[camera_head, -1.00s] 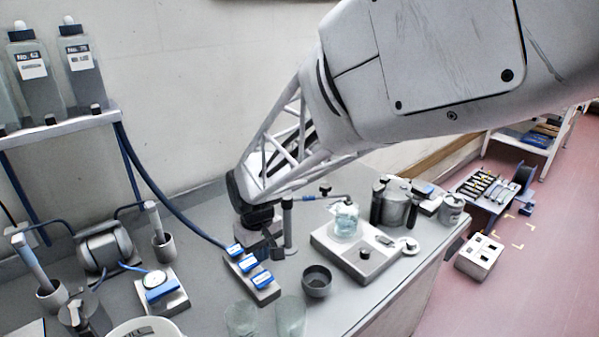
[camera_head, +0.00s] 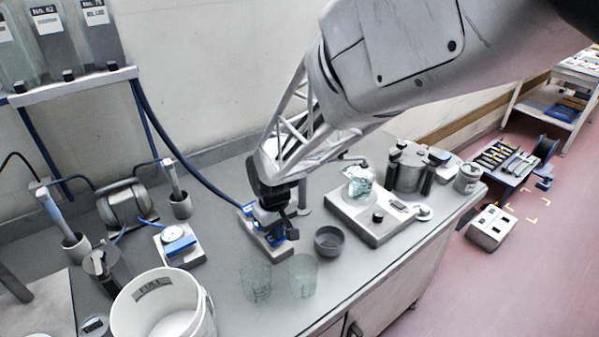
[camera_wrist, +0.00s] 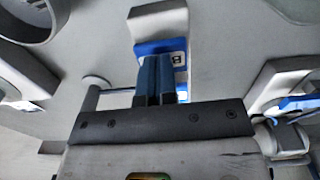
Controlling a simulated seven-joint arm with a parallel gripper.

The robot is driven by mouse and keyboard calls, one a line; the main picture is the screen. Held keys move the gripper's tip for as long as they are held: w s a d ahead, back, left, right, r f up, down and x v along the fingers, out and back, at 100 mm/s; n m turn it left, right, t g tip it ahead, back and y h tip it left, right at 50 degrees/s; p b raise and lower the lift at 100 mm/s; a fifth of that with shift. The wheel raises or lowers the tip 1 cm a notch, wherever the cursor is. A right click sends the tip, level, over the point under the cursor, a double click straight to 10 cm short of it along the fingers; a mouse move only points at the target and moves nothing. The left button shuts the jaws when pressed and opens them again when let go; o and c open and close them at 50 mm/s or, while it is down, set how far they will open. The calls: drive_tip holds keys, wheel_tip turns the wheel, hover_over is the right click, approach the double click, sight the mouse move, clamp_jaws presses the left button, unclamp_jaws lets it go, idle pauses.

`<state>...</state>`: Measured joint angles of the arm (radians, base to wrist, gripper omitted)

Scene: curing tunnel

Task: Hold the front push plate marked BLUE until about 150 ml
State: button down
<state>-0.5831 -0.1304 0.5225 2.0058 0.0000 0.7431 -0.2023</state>
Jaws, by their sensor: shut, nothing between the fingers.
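My gripper (camera_wrist: 157,80) is shut and empty, its two blue-grey fingers side by side. In the wrist view the fingers overlap a blue push plate (camera_wrist: 180,46) with a white label showing a letter B; the rest of the label is hidden. I cannot tell whether the tips touch the plate. In the head view the grey block with blue plates (camera_head: 247,209) sits below my dark gripper (camera_head: 287,229), which partly hides it. A glass beaker (camera_head: 361,190) stands on a white scale-like base (camera_head: 345,219) to the right; its liquid level cannot be read.
A dark grey bowl (camera_head: 328,242) and two empty-looking glasses (camera_head: 256,281) stand close in front of the block. A white bucket (camera_head: 205,318) is at front left. Bottles (camera_head: 92,40) stand on a rack at upper left. A steel pot (camera_head: 410,170) is behind the base.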

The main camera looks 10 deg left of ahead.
wheel_tip(320, 180, down, 2)
drive_tip(key=shift+s+f, duration=0.1)
drive_tip(key=shift+f, duration=0.1)
drive_tip(key=shift+d+f, duration=0.1)
drive_tip(key=shift+f, duration=0.05)
drive_tip(key=shift+s+f, duration=0.15)
drive_tip(key=shift+s, duration=0.05)
idle(0.7)
wheel_tip(320, 180, up, 15)
drive_tip(key=shift+w, duration=0.35)
idle(0.5)
drive_tip(key=shift+a, duration=0.2)
idle(0.4)
drive_tip(key=shift+d, duration=0.1)
idle(0.8)
